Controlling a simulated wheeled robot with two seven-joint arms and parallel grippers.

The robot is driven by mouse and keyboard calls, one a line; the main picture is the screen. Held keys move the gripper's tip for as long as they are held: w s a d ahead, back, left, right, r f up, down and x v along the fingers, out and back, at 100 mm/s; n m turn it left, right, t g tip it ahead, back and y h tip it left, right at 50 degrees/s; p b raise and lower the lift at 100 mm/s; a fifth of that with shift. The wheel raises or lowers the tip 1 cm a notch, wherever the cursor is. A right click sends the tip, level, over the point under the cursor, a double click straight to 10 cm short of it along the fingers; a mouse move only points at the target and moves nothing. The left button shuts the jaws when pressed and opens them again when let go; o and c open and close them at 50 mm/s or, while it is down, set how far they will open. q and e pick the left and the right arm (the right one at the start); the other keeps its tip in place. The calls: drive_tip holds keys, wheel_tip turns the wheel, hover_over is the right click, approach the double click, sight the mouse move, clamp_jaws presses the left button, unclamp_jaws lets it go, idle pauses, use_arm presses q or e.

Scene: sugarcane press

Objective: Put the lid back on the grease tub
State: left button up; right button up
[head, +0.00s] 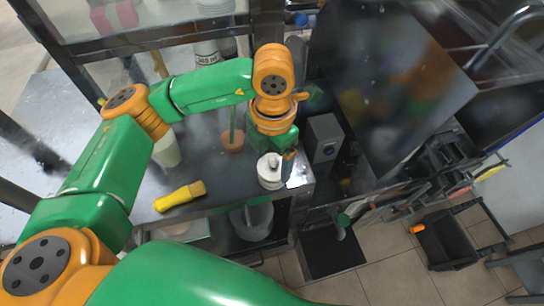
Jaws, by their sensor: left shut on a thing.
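The white grease tub (270,183) stands near the front right corner of the dark metal counter. A white round lid (269,162) with a dark knob-like spot shows at its top. I cannot tell whether the lid is seated or just above the tub. My left gripper (287,157) reaches down from above, at the right side of the lid. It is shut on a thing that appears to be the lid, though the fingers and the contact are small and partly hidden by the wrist. My right gripper is not in view.
A yellow brush (180,197) lies at the counter's front edge. An orange-brown pot (232,141) with a green stick and a pale cup (167,151) stand behind. A grey box (323,138) is right of the tub. A black bin (445,240) is on the floor.

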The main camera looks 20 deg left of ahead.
use_arm(q)
drive_tip(key=shift+s+r, duration=0.1)
drive_tip(key=shift+s, duration=0.2)
drive_tip(key=shift+w, duration=0.15)
drive_tip(key=shift+b, duration=0.4)
idle(0.7)
idle(0.4)
drive_tip(key=shift+b, duration=0.35)
drive_tip(key=shift+f+b, duration=0.2)
drive_tip(key=shift+b, duration=0.1)
idle(0.3)
drive_tip(key=o, duration=1.1)
